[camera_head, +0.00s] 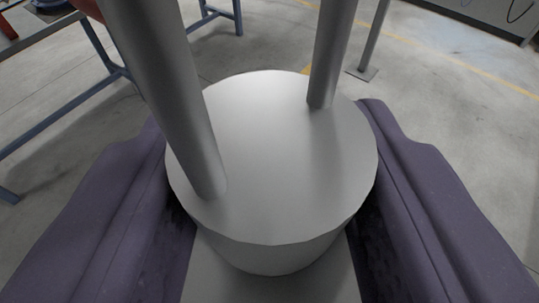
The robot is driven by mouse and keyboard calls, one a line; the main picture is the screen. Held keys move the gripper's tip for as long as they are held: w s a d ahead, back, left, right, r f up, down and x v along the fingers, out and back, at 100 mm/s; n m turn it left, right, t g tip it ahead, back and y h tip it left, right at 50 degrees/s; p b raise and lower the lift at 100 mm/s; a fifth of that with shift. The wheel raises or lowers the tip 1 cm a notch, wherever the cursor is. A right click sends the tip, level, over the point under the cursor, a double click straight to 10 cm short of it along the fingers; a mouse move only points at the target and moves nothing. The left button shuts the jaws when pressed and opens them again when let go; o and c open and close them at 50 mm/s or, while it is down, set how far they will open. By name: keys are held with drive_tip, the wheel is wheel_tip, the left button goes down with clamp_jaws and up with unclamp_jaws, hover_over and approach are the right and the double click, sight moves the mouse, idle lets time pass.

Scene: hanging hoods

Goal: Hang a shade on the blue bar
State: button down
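A pale grey round body (275,165), apparently the shade, fills the middle of the view. Two thick grey posts rise from its flat top and run out of the top of the picture, so their upper ends are hidden. The two purple fingers of my gripper (272,235) lie along its left and right sides, and the body sits between them. My gripper appears shut on it, though the contact faces are mostly hidden. I cannot make out a blue bar that is clearly the one for hanging.
A blue-grey metal frame (65,112) stands on the floor at the left. Another blue-grey leg (238,17) shows at the top. A thin grey post with a foot plate (363,73) stands behind. A red thing (88,8) is cut off at top left. Concrete floor (455,130) at the right is clear.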

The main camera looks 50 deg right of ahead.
drive_tip(key=shift+w, duration=0.15)
drive_tip(key=shift+w, duration=1)
drive_tip(key=shift+w, duration=0.15)
drive_tip(key=shift+w, duration=1.4)
drive_tip(key=shift+f+b, duration=1.35)
drive_tip(key=shift+b, duration=0.1)
drive_tip(key=shift+c, duration=2.2)
unclamp_jaws()
drive_tip(key=shift+s+a, duration=0.1)
